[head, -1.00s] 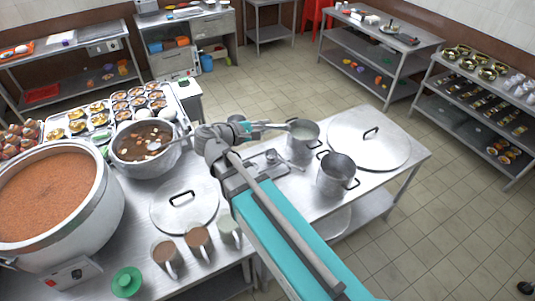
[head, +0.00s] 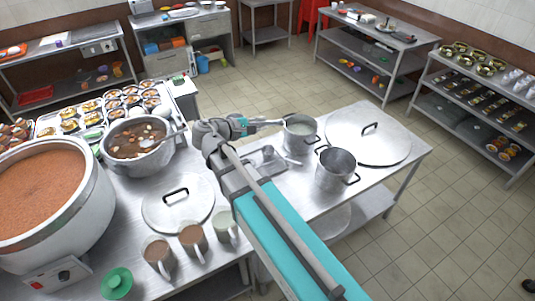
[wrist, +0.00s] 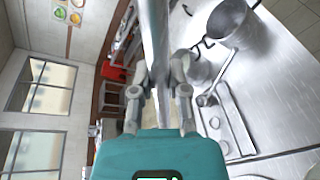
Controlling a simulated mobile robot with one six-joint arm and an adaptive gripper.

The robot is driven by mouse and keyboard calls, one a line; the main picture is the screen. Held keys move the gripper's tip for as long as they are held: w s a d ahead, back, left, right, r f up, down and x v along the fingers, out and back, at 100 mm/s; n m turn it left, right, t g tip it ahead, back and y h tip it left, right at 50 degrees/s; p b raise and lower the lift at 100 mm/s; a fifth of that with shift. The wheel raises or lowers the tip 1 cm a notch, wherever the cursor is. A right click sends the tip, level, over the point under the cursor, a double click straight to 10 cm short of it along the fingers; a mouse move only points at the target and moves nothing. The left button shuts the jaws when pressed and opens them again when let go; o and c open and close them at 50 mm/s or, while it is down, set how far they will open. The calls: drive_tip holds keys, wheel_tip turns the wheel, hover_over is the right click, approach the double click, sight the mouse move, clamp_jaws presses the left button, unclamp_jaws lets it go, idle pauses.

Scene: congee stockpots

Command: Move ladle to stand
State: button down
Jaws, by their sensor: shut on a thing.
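My gripper (head: 243,125) is above the steel table and shut on the metal handle of the ladle (head: 265,122). In the wrist view both fingers (wrist: 160,100) close around this long shiny handle (wrist: 154,35). In the head view the handle points right to a small steel pot (head: 301,142) with pale contents. I cannot tell whether the ladle's bowl is inside or over that pot. A flat metal rest with a small steel piece (head: 268,156), perhaps the stand, lies on the table just below and right of my gripper. It also shows in the wrist view (wrist: 225,125).
An empty-looking steel pot (head: 336,172) and a large lid (head: 368,132) stand to the right. A brown soup pot (head: 139,150), a big orange-brown congee pot (head: 105,215), another lid (head: 178,208) and several mugs (head: 193,240) crowd the left. Free floor lies beyond the table.

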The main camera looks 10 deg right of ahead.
drive_tip(key=w+d+f+b, duration=0.1)
drive_tip(key=w+f+b, duration=0.4)
drive_tip(key=f+b, duration=0.3)
drive_tip(key=w+d+f+g+b, duration=0.1)
drive_tip(key=w+f+b, duration=0.4)
drive_tip(key=f+b, duration=0.3)
drive_tip(key=w+d+f+b, duration=0.2)
drive_tip(key=w+f+b, duration=0.3)
drive_tip(key=f+b, duration=0.4)
drive_tip(key=shift+w+f+m+h, duration=0.3)
drive_tip(key=shift+f+h, duration=0.1)
drive_tip(key=shift+f, duration=0.2)
drive_tip(key=shift+f+g, duration=0.15)
drive_tip(key=shift+g, duration=0.15)
wheel_tip(320, 180, down, 10)
drive_tip(key=b, duration=1)
drive_tip(key=shift+s, duration=0.3)
drive_tip(key=shift+f+b, duration=0.25)
drive_tip(key=shift+b, duration=0.1)
